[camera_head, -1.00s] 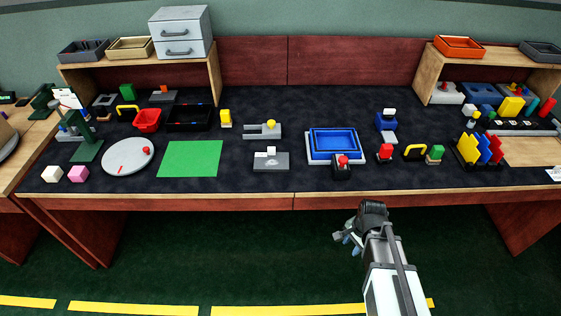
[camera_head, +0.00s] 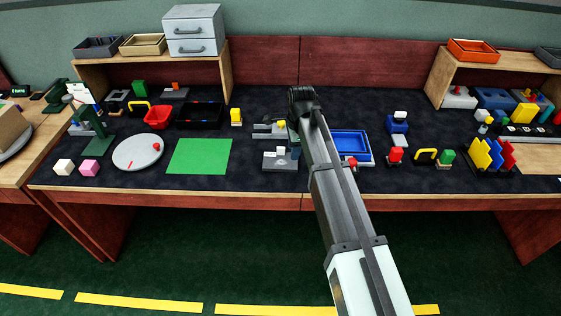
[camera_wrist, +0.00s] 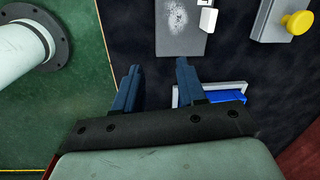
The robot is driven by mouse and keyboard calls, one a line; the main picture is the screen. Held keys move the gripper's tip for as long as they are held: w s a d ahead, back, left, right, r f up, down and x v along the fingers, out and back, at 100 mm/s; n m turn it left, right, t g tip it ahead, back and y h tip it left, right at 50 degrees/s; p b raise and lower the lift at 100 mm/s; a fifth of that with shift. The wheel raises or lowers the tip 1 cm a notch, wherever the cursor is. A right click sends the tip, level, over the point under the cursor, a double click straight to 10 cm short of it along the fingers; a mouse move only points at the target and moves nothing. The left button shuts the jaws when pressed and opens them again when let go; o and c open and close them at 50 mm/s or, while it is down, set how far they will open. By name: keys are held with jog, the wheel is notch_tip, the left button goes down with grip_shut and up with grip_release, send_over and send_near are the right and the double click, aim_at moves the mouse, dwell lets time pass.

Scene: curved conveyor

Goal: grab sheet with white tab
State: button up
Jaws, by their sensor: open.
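A flat grey plate with a white tab (camera_head: 270,163) lies on the dark mat near the table's front, just left of my arm. In the wrist view the grey plate (camera_wrist: 181,35) shows at the top, with a pale speckled patch and the white tab (camera_wrist: 208,20) at its right edge. My gripper (camera_wrist: 159,70) is open and empty, its two blue-grey fingers apart, with the plate beyond the fingertips. In the head view my gripper (camera_head: 294,147) is over the mat beside the plate's right end, partly hidden by my arm.
A grey piece with a yellow knob (camera_wrist: 297,23) sits close to the plate. A blue tray (camera_head: 352,143) with a pale rim lies to the right, partly behind my arm. A green sheet (camera_head: 200,156) lies left. Bare mat separates the green sheet and plate.

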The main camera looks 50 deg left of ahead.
notch_tip(320, 180, up, 7)
jog(key=m+h, duration=0.1)
jog(key=m, duration=0.1)
send_over(280, 158)
jog(key=w+a, duration=0.1)
jog(key=f, duration=1.3)
jog(key=shift+w+a+f, duration=0.15)
jog(key=shift+w+f, duration=0.05)
jog(key=shift+w, duration=0.1)
jog(key=shift+c, duration=0.2)
grip_shut()
